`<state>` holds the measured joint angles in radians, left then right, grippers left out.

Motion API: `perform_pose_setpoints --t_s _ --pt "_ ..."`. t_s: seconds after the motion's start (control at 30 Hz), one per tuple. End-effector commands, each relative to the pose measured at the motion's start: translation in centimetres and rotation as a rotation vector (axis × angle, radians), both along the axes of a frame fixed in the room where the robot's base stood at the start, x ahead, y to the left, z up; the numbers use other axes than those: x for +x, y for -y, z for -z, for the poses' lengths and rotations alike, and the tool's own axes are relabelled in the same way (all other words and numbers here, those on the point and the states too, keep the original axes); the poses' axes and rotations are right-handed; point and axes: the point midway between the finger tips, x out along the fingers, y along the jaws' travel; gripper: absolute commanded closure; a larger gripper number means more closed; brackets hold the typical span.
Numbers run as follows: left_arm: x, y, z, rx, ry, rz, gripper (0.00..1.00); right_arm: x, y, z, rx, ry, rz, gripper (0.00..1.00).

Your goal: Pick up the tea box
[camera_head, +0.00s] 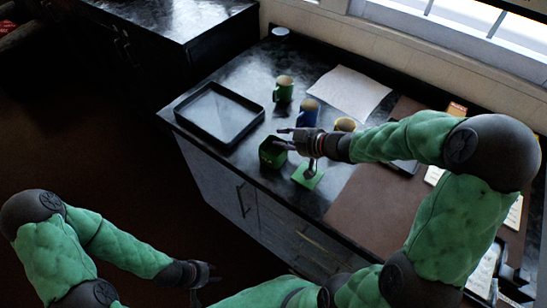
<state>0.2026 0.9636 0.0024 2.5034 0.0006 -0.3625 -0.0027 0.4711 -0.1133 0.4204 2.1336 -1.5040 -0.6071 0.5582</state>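A dark green open-topped box (271,155), which looks like the tea box, stands on the black counter. A flat bright green square (308,178) lies just to its right, with a small grey upright part over it. My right gripper (280,138) reaches in from the right, with its fingers at the upper right rim of the box. Whether they touch the box or hold its rim is too small to tell. My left gripper (212,275) hangs low at the front, away from the counter, and its finger opening is unclear.
A black tray (219,113) lies left of the box. A green mug (284,89), a blue mug (309,112) and a yellow cup (345,125) stand behind. White paper (349,92) lies at the back. A brown mat (372,207) covers the right side, partly hidden by my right arm.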

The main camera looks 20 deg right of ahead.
Motion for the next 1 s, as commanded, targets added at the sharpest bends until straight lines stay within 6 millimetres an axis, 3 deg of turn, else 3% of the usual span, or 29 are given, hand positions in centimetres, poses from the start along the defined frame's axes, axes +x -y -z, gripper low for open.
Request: perform_pose_setpoints --t_s 0.13,0.4,0.53,1.0 --pt "0.00 0.00 0.90 0.000 0.000 0.000 0.60 1.11 -0.70 0.89 0.000 0.000 -0.001 0.68" --pt "0.00 0.00 0.84 0.000 0.000 0.000 0.60 1.32 -0.80 0.81 0.001 0.000 0.000 0.68" --pt "0.01 0.00 0.84 0.000 0.000 0.000 0.60 1.32 -0.79 0.80 0.001 0.000 0.000 1.00" --pt "0.00 0.00 0.71 0.000 0.000 0.000 0.60 1.34 -0.75 0.54 0.001 0.002 0.001 1.00"
